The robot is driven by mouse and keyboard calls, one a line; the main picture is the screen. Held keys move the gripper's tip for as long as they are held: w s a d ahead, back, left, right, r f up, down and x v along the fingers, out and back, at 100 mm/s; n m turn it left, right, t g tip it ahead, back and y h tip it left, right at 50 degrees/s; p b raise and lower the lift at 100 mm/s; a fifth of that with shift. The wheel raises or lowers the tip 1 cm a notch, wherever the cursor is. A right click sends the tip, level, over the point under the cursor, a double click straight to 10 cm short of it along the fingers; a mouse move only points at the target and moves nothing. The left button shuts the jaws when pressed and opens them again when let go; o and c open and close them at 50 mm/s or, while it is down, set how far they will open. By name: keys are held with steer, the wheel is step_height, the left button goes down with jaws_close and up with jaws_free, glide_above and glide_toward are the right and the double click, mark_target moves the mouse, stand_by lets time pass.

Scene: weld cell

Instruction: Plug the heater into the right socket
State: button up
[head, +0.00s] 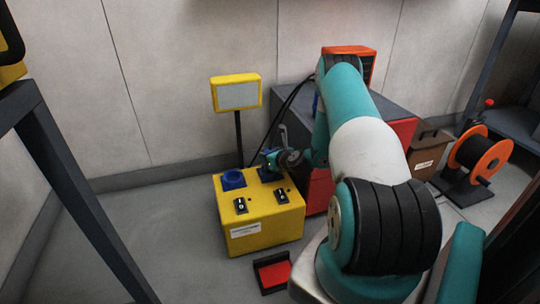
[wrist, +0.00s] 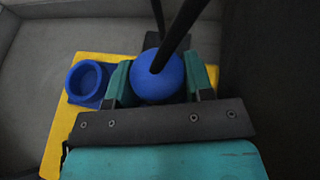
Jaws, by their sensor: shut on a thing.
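A yellow socket box (head: 265,236) stands on the floor with two blue sockets on top. The left socket (head: 232,180) is an open, empty ring, which also shows in the wrist view (wrist: 86,80). My gripper (wrist: 158,84) is shut on a round blue plug (wrist: 150,88), with a black cable (wrist: 178,35) rising from it. In the head view my gripper (head: 272,160) is at the right socket (head: 267,175). The jaws and plug hide most of this socket, so I cannot tell whether the plug is fully seated. An orange-red unit, perhaps the heater (head: 366,60), stands behind my arm.
Two black switches (head: 240,206) (head: 281,196) sit in front of the sockets. A yellow-framed panel (head: 237,95) stands on a post behind the box. A grey and red cabinet (head: 318,190) is close on the right. A red and black tray (head: 273,273) lies in front; floor at left is clear.

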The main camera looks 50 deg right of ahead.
steer(key=shift+f+b, duration=0.4)
steer(key=shift+f, duration=0.15)
stand_by(0.4)
steer(key=o, duration=0.8)
steer(key=shift+c, duration=0.2)
steer(key=p+v, duration=0.3)
steer(key=v, duration=0.8)
